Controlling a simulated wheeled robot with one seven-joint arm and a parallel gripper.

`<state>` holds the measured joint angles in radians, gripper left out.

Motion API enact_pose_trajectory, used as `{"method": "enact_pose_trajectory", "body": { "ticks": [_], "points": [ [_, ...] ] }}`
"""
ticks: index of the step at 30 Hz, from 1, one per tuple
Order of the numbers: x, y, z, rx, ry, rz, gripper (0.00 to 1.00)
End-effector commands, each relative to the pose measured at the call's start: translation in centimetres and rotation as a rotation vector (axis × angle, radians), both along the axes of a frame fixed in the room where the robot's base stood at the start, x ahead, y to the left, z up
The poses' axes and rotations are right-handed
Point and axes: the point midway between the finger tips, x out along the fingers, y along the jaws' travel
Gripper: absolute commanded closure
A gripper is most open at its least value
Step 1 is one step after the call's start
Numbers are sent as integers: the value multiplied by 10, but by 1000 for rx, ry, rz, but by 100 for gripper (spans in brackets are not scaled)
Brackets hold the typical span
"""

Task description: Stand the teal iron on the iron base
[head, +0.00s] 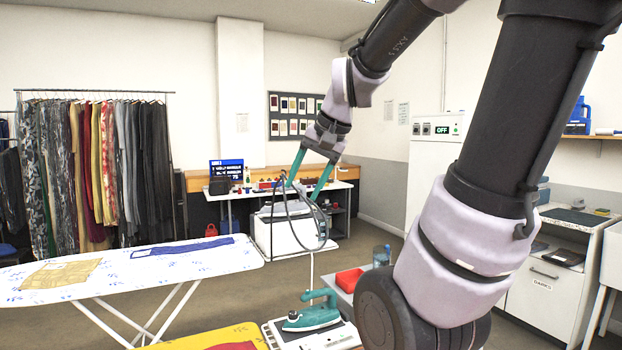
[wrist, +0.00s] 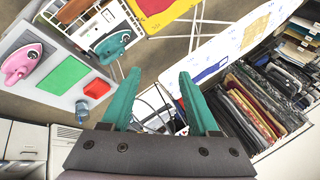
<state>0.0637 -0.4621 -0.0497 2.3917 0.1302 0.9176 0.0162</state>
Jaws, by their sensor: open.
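The teal iron (head: 312,316) is at the bottom centre of the head view. It also shows in the wrist view (wrist: 112,46), at the upper left. In the head view the lower part of this stand (head: 338,338) is cut off by the frame. My gripper (head: 306,186) is high in the air, well apart from the iron. Its two teal fingers are spread and empty in the wrist view (wrist: 158,82).
A grey table holds a pink iron (wrist: 22,62), a green mat (wrist: 62,75), a red tray (wrist: 97,88) and a blue jar (wrist: 82,112). A patterned ironing board (head: 130,268) stands at left with cloths on it. A yellow-edged board (head: 180,345) adjoins the stand.

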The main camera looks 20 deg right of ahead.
Motion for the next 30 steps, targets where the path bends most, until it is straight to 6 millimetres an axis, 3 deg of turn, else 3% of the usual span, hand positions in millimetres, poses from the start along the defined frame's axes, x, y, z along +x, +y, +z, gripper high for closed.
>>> {"method": "enact_pose_trajectory", "body": {
  "ticks": [3,9,30],
  "points": [
    [-36,11,14,-78,-89,79,39],
    [-66,16,21,-158,-165,146,39],
    [-70,16,21,-169,-175,154,39]
  ]
}}
